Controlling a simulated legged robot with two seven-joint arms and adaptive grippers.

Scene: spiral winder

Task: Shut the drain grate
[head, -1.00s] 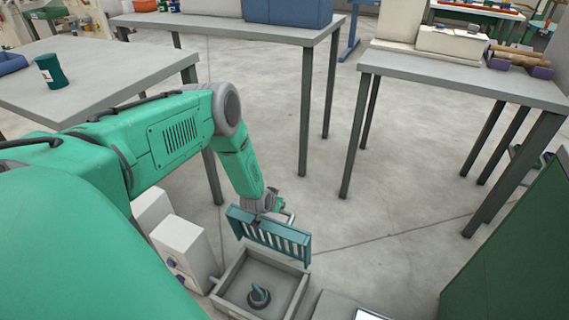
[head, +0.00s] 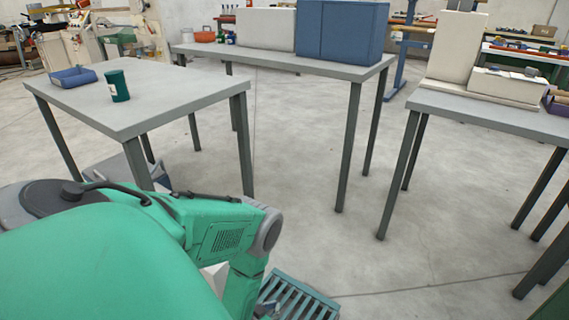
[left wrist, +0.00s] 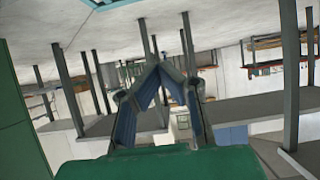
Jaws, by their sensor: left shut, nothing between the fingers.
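The drain grate (head: 297,299) is a teal slatted panel at the bottom edge of the head view, partly cut off. Its slats face up toward the camera and it looks tilted, but I cannot tell its exact angle. The drain box is out of the head view now. My left gripper (head: 267,311) is low beside the grate's left side, mostly hidden by my forearm and the frame edge; I cannot tell if they touch. In the left wrist view the fingers of my left gripper (left wrist: 159,68) meet at the tips, with nothing between them. My right gripper is not in view.
A grey table (head: 150,98) at the left holds a dark green can (head: 117,86) and a blue tray (head: 73,77). Another table (head: 285,58) behind holds blue and white boxes. A third table (head: 490,113) stands at the right. The concrete floor between them is clear.

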